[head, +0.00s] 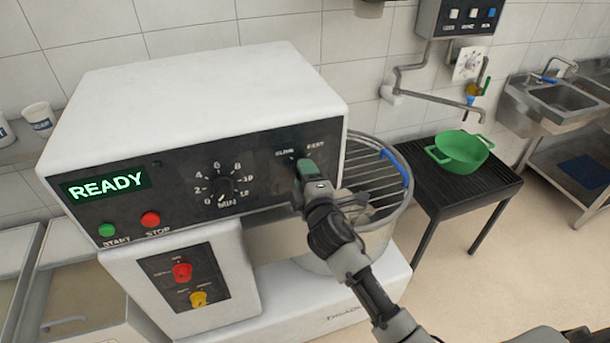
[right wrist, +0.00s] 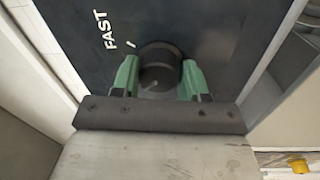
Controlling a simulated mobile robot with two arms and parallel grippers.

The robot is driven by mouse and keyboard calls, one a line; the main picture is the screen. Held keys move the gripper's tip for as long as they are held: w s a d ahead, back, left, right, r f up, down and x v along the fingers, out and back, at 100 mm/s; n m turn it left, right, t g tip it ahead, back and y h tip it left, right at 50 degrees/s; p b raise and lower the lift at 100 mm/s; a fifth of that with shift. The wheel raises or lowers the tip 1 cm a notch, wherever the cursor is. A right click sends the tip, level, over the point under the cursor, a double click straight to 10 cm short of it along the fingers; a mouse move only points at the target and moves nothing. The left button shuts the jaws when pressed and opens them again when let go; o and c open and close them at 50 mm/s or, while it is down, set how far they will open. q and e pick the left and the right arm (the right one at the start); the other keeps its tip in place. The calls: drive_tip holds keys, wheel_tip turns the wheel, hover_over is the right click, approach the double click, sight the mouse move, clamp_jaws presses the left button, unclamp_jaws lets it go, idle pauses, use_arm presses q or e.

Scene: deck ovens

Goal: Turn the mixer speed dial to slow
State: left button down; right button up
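The mixer (head: 200,95) is a white machine with a black front panel reading READY. Its speed dial is at the panel's right end, under the SLOW and FAST labels; in the head view my right gripper mostly covers it. In the right wrist view the dial (right wrist: 160,68) is a round black knob, with the word FAST to its upper left. My right gripper (head: 303,178) has its green fingers on both sides of the dial, seemingly touching it; they also show in the right wrist view (right wrist: 160,80). Which way the dial points is unclear. My left gripper is not in view.
A timer dial (head: 220,188), a green START button (head: 107,230) and a red STOP button (head: 151,219) are on the same panel. A wire bowl guard (head: 375,180) is right of my gripper. A green pot (head: 460,150) stands on a black table (head: 465,190).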

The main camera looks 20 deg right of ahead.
drive_tip(key=o, duration=0.5)
drive_tip(key=shift+c, duration=0.2)
drive_tip(key=s+b, duration=0.2)
drive_tip(key=s, duration=0.8)
drive_tip(key=shift+s+f+b, duration=0.4)
drive_tip(key=shift+f, duration=0.1)
